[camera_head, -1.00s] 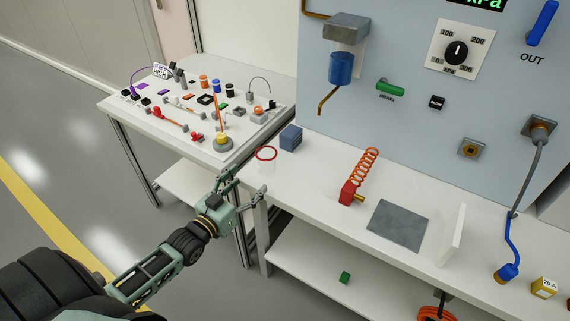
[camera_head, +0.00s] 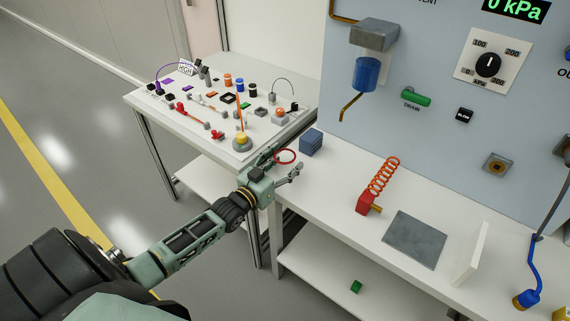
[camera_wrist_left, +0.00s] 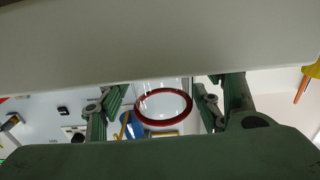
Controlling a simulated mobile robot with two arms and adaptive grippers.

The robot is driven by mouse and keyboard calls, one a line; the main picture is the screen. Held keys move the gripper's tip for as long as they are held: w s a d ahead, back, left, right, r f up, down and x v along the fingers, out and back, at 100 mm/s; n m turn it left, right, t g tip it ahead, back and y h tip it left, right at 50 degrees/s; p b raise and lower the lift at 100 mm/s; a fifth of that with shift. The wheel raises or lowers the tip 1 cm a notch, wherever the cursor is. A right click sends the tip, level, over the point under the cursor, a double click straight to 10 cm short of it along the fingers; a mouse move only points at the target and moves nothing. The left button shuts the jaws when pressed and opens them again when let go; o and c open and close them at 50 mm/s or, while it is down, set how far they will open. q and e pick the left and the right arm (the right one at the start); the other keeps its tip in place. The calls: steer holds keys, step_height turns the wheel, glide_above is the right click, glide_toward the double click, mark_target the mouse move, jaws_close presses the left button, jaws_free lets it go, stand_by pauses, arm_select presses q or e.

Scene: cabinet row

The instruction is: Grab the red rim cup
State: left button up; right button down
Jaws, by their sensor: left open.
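The red rim cup is clear with a red ring at its mouth (camera_head: 286,156). It stands at the left end of the long white bench, partly hidden by my gripper in the head view. In the left wrist view the red rim (camera_wrist_left: 163,107) shows whole, between the two fingers. My left gripper (camera_head: 281,165) is open, with its fingers spread toward the cup, one on each side of the rim as seen. I cannot tell whether the fingers touch the cup. My right gripper is not in view.
A blue block (camera_head: 312,141) sits just right of the cup. A red fitting with an orange coil (camera_head: 378,187) and a grey plate (camera_head: 415,239) lie farther right. A side table (camera_head: 190,128) with several small parts stands at left. The blue-grey panel (camera_head: 430,60) rises behind.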

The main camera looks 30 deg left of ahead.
arm_select(q)
steer(key=c, duration=1.3)
steer(key=shift+o, duration=0.2)
steer(key=shift+r, duration=0.1)
